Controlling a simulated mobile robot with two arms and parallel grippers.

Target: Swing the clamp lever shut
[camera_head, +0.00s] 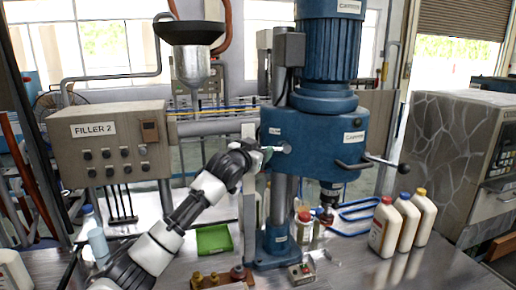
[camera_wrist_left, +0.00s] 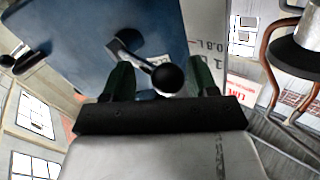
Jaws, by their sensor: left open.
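My left gripper (camera_wrist_left: 161,80) is open, with one dark finger on each side of the knob. I cannot tell whether either finger touches it. In the head view my left gripper (camera_head: 272,150) is at the left side of the blue machine head (camera_head: 318,138), and the lever is mostly hidden there. My right gripper is not in view.
A feed handle (camera_head: 386,162) with a black knob sticks out at the machine's right. A grey control box (camera_head: 112,145) marked FILLER 2 and a funnel (camera_head: 190,65) stand left.

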